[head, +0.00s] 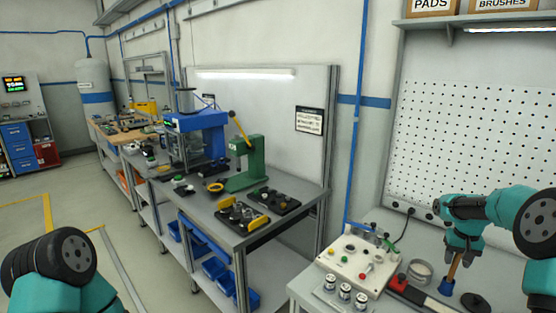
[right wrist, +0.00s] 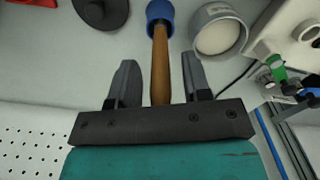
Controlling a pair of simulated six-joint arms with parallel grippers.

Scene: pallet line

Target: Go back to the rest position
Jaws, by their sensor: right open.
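My right gripper (head: 460,256) hangs over the right-hand bench in the head view. In the right wrist view the gripper (right wrist: 160,80) is open, with a finger on either side of a wooden handle and a visible gap on both sides. The handle (right wrist: 161,58) belongs to a tool with a blue end (right wrist: 160,11); in the head view its blue end (head: 446,287) is at the bench. The upper handle is hidden by my gripper. My left arm shows at the lower left of the head view, but its gripper is out of frame.
A white control box (head: 352,262) with buttons, a round container (head: 419,272), a dark disc (head: 475,302) and several small cans stand near the tool. A pegboard (head: 470,140) rises behind. A bench with a green press (head: 247,165) is further left.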

